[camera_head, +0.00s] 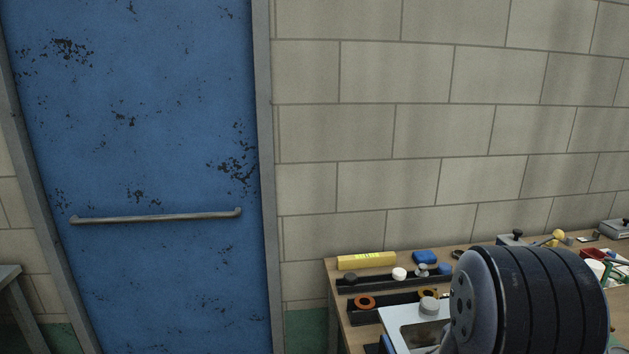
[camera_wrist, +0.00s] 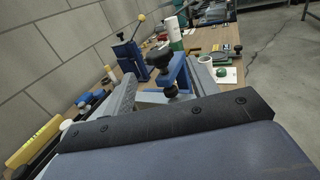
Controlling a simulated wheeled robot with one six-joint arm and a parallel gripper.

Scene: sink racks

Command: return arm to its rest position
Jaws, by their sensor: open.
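My gripper (camera_wrist: 162,78) shows in the wrist view as two grey fingers beyond a dark bolted bar. The fingers are spread apart and I see nothing held between them. A blue clamp-like fixture with black knobs (camera_wrist: 175,68) appears between and beyond the fingers; I cannot tell how far off it is. In the head view my dark, ribbed arm link fills the lower right, over the bench. The gripper itself cannot be made out there.
The wooden bench (camera_head: 333,277) runs along the block wall. On it are a yellow box (camera_head: 366,261), dark racks with small round parts, and a pale tray (camera_head: 393,318). A blue door (camera_head: 150,120) is left.

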